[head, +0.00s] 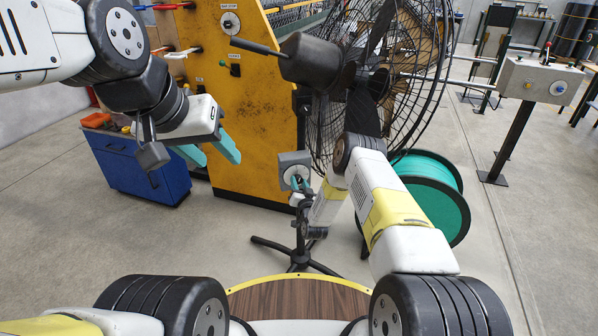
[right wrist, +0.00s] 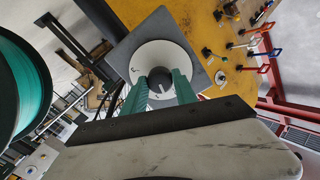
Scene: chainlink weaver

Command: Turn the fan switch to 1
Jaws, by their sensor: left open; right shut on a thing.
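The fan switch (head: 289,160) is a grey box with a round white dial on the stand of the black pedestal fan (head: 312,62). In the right wrist view, the dial (right wrist: 152,57) sits on a square grey plate (right wrist: 183,27) with a dark knob (right wrist: 160,84) at its centre. My right gripper (right wrist: 159,86) has its teal fingers closed on either side of the knob. The dial's markings are too small to read. In the head view, my right arm partly covers the switch. My left gripper (head: 209,154) is open and empty, left of the switch.
A yellow machine panel (head: 240,115) with levers stands behind the switch. A blue cabinet (head: 140,170) is at the left, a green spool (head: 430,185) right of the fan. A grey control box on a post (head: 535,82) stands farther right.

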